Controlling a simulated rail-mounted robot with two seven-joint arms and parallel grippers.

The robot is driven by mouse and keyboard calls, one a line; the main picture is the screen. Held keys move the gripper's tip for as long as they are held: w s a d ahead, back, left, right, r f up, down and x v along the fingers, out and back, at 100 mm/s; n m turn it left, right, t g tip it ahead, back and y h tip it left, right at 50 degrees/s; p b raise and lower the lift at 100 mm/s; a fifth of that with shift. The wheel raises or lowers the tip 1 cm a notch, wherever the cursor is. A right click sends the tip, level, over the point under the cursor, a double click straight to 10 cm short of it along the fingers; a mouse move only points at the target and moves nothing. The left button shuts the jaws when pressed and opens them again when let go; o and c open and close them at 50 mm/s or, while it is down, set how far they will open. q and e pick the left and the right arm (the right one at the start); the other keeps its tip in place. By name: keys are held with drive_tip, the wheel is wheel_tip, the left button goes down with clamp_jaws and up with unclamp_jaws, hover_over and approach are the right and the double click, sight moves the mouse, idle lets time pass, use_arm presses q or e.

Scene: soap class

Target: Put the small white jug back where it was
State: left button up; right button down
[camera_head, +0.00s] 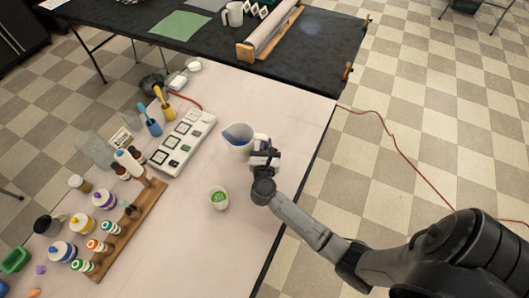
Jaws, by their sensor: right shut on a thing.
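A small white jug (236,148) with blue inside is near the table's right side in the head view. Its open mouth faces up and a little left. My right gripper (264,154) is shut on the jug at its right side, where the handle is. The fingers partly cover the handle. I cannot tell whether the jug's base touches the table. My left gripper is not in view.
A small cup with green contents (219,198) stands just in front of the jug. Bottles stand in a wooden rack (131,226). The pale table (232,252) is bare at the front right.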

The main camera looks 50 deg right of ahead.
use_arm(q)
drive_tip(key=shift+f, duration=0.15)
use_arm(e)
drive_tip(key=shift+w+a+f, duration=0.1)
drive_tip(key=shift+w+f, duration=0.15)
drive_tip(key=shift+f, duration=0.05)
use_arm(q)
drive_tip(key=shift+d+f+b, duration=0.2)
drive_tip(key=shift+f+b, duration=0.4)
drive_tip(key=shift+b, duration=0.1)
use_arm(e)
drive_tip(key=shift+f, duration=1.85)
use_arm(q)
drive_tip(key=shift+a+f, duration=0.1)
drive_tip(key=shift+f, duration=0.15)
use_arm(e)
drive_tip(key=shift+f, duration=0.25)
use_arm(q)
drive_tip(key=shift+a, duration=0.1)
use_arm(e)
drive_tip(key=c, duration=1.2)
unclamp_jaws()
drive_tip(key=shift+r, duration=0.1)
drive_tip(key=shift+o, duration=0.2)
